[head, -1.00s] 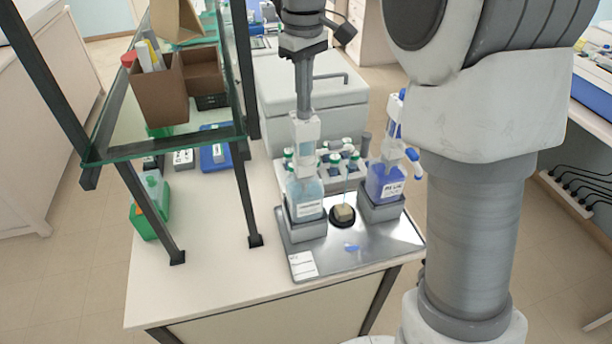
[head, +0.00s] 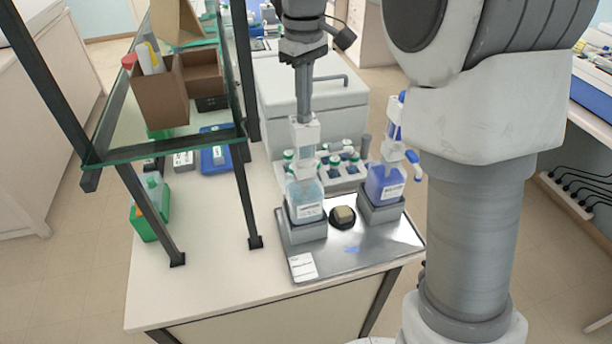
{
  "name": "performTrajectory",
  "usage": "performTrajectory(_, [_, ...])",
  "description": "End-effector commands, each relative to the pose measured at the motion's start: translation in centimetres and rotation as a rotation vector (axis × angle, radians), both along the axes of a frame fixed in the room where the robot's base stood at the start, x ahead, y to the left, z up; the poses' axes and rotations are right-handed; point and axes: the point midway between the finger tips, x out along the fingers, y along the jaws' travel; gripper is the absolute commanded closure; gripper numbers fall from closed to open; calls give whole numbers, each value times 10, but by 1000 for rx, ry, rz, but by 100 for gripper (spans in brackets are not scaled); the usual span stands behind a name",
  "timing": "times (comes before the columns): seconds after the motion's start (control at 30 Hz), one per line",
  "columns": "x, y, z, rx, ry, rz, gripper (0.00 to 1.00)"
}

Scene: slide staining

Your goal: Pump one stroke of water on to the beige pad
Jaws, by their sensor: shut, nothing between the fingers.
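A clear bottle of pale blue liquid (head: 305,197) with a white pump head (head: 304,133) stands upright in a grey holder at the left of the metal tray. Its label is too small to read. The beige pad (head: 344,214) sits on a round black base between the two bottles. My gripper (head: 304,115) is shut, pointing straight down, with its tips at the top of the pale bottle's pump head. It holds nothing. I cannot tell how hard it touches the pump.
A deep blue bottle (head: 384,184) with a blue-tipped pump stands right of the pad. Several capped bottles stand in a rack (head: 346,176) behind. A glass shelf (head: 115,145) with dark posts is at the left. The tray's front (head: 325,265) is mostly clear, with a blue spot.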

Motion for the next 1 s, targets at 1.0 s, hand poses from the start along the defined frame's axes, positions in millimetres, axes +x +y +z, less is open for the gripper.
performTrajectory(1.0, [0,0,25,-1,2,0,100])
